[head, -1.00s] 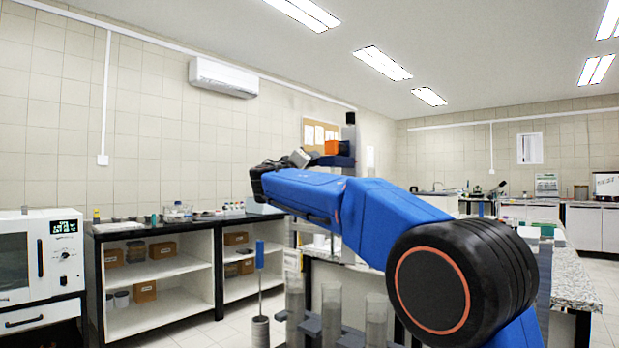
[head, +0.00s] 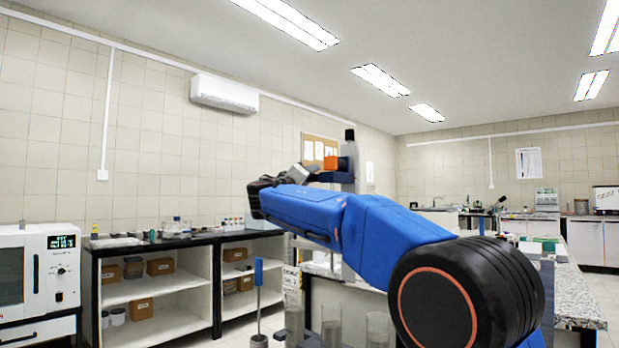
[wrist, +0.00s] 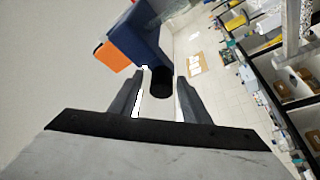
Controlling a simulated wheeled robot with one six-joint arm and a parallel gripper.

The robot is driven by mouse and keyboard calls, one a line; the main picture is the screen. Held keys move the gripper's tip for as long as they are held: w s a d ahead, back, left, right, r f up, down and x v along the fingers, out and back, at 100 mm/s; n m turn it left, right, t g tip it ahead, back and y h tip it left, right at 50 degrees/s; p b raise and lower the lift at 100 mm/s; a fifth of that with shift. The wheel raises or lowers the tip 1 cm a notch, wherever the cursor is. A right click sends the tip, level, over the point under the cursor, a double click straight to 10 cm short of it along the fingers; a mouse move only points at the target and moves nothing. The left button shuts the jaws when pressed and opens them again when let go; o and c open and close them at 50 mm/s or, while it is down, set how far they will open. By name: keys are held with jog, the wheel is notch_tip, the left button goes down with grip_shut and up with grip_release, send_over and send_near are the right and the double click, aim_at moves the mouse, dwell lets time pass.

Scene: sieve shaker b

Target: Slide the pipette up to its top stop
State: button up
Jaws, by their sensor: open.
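A slim grey upright column (head: 349,147) with a black top stands beyond my arm in the head view. A blue carriage (head: 333,177) with an orange block (head: 332,163) sits near its top; which part is the pipette I cannot tell. My gripper (head: 309,170) is just left of the carriage, partly blurred there. In the wrist view my gripper (wrist: 161,77) is open, and a dark rounded piece (wrist: 161,82) shows between the fingertips with no clear contact. The blue carriage (wrist: 137,40) and orange block (wrist: 112,57) lie just beyond. My arm hides the lower column.
Clear cylinders (head: 331,326) stand low in front of my arm, near a rod with a blue handle (head: 258,272). A shelf unit (head: 148,289) and a white oven (head: 38,278) line the left wall. Benches stand at the right.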

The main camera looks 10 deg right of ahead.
jog(key=v, duration=1.6)
jog(key=shift+s, duration=0.25)
jog(key=shift+a+r, duration=0.1)
jog(key=s+d+f+g+y, duration=0.2)
jog(key=s+d+f+g, duration=0.2)
jog(key=s+d+f, duration=0.55)
jog(key=s+d+f+g+y, duration=0.2)
jog(key=s+d+f+g, duration=0.35)
jog(key=d+f, duration=0.75)
jog(key=s+a+f+m+g+y, duration=0.1)
jog(key=s+a+f+y, duration=0.2)
jog(key=s+f, duration=1.1)
jog(key=s+a+f+m+g+y, duration=0.1)
jog(key=s+a+f+y, duration=0.2)
jog(key=s+f, duration=1.1)
jog(key=f+y, duration=0.1)
jog(key=y, duration=0.2)
